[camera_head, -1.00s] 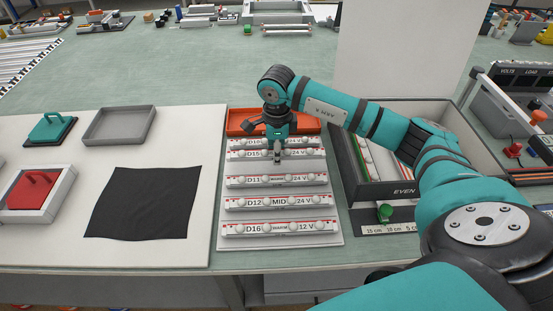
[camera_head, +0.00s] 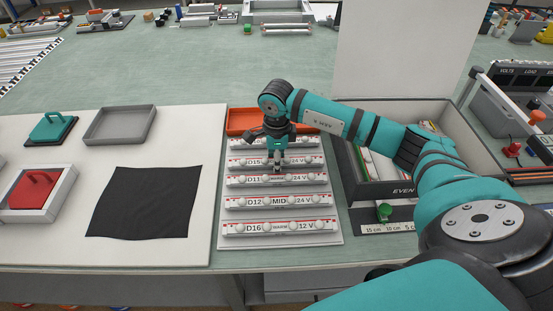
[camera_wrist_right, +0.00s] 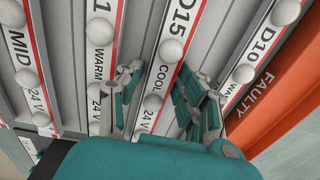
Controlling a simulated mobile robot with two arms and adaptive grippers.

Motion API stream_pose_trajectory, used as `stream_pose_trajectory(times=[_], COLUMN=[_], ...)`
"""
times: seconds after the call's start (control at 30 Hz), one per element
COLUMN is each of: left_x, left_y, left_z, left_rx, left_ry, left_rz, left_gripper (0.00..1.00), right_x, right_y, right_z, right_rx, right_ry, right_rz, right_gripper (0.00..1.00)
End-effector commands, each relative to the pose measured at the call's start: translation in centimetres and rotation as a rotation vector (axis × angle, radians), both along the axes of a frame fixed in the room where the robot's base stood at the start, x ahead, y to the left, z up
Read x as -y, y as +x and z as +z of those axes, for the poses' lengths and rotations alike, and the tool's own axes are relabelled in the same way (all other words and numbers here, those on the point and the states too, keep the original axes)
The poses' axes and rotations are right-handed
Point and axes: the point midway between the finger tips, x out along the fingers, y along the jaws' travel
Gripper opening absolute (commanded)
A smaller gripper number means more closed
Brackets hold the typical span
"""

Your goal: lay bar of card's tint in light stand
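White light bars lie in a rack (camera_head: 333,240), labelled from the back D10 (camera_wrist_right: 260,40), D15 COOL 24 V (camera_head: 300,161), D11 WARM 24 V (camera_head: 310,179), D12 MID 24 V (camera_head: 311,201) and D16 12 V (camera_head: 308,227). My right gripper (camera_head: 277,166) is low over the D15 bar. In the right wrist view its open fingers (camera_wrist_right: 160,97) stand on either side of the D15 bar, with nothing clearly clamped. My left gripper is out of view. I cannot identify a tint card or be sure which thing is the light stand.
An orange FAULTY tray (camera_head: 240,121) sits behind the rack. A grey box (camera_head: 380,189) marked EVEN holds strips at right, by a tall white panel (camera_head: 410,45). Left are a black cloth (camera_head: 145,203), an empty grey tray (camera_head: 119,125) and a red handled block (camera_head: 36,191).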

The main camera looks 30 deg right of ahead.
Motion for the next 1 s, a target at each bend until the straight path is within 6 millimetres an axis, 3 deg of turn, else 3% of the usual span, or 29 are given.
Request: stream_pose_trajectory(times=[0.17, 0.5, 0.63, 0.7, 0.8, 0.87, 1.0], left_x=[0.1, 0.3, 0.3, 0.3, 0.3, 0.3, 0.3], left_y=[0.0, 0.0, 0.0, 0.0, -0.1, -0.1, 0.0], left_z=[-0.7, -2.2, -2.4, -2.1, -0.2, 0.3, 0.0], left_rx=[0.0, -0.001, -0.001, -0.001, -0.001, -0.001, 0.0], left_ry=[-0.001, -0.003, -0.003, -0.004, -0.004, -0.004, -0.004], left_rz=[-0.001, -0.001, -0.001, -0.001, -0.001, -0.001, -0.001], left_gripper=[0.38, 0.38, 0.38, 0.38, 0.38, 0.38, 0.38], right_x=[0.0, -0.3, -0.3, -0.3, -0.2, -0.2, -0.1], right_y=[0.0, -0.3, -0.4, -0.3, 0.3, 0.5, 0.4], right_z=[2.5, 9.6, 11.3, 12.5, 16.9, 18.4, 17.6], right_rx=[0.007, 0.006, 0.004, 0.002, -0.018, -0.035, -0.053], right_ry=[-0.001, 0.0, 0.001, 0.002, 0.018, 0.026, 0.031], right_rz=[0.0, 0.0, -0.001, -0.002, -0.004, -0.002, 0.001], right_gripper=[0.37, 0.37, 0.37, 0.44, 0.56, 0.56, 0.56])
